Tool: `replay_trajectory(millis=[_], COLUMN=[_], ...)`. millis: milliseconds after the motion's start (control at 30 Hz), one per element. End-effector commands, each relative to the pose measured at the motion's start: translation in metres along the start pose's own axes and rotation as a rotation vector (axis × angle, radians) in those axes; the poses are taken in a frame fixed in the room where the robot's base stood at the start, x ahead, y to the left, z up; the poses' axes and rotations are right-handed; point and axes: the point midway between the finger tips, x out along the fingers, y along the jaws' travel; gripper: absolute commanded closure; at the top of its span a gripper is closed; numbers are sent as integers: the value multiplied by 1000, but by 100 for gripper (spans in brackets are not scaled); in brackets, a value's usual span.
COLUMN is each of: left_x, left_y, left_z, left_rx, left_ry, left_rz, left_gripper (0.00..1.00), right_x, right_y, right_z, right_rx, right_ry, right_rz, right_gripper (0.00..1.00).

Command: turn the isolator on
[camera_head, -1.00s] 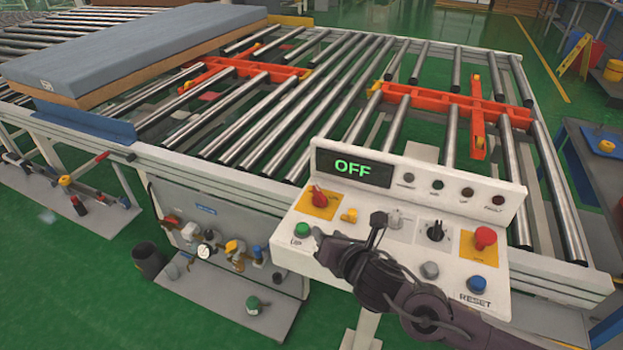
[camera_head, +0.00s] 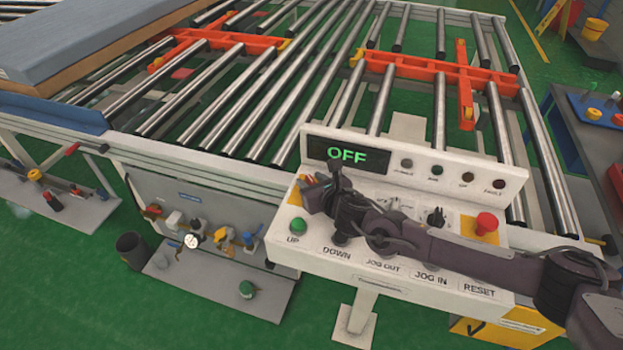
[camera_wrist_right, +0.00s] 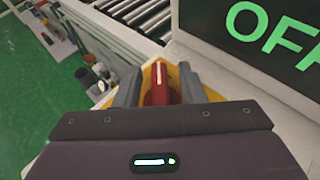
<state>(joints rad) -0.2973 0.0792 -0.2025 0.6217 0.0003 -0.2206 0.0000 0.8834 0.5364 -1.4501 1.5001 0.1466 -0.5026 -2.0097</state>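The isolator is a red rotary knob (camera_wrist_right: 161,84) on a yellow plate (camera_head: 296,196) at the left end of the white control panel (camera_head: 400,278). In the head view my right gripper (camera_head: 322,192) and arm cover most of the knob. In the right wrist view my right gripper (camera_wrist_right: 162,90) is open, with one finger on each side of the knob. Narrow gaps seem to show between fingers and knob. The panel's display (camera_head: 347,155) reads OFF in green; it also shows in the right wrist view (camera_wrist_right: 265,30). My left gripper is not in view.
A green UP button (camera_head: 298,227) sits just in front of the isolator. A black selector (camera_head: 436,217) and a red mushroom button (camera_head: 486,224) are further right. My right arm lies low across the panel. A roller conveyor (camera_head: 230,110) with a grey mattress (camera_head: 90,40) stands behind.

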Motion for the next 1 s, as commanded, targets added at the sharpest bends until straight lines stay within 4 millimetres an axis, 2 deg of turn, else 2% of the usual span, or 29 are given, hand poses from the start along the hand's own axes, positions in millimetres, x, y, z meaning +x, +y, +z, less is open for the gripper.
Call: replay_trajectory(millis=[33,100,300,433,600,1000], left_x=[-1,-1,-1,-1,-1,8], left_y=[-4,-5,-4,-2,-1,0], left_z=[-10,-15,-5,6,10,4], left_rx=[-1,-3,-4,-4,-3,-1], left_ry=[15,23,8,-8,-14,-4], left_rz=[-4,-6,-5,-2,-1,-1], left_gripper=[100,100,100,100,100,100], right_x=[2,3,3,3,3,4], right_y=[0,0,0,0,0,1], right_z=[0,0,0,0,0,-2], right_rx=[0,0,0,0,0,22], right_ry=[0,0,0,0,0,0], right_rz=[1,1,1,1,1,-48], right_gripper=[64,64,64,79,100,100])
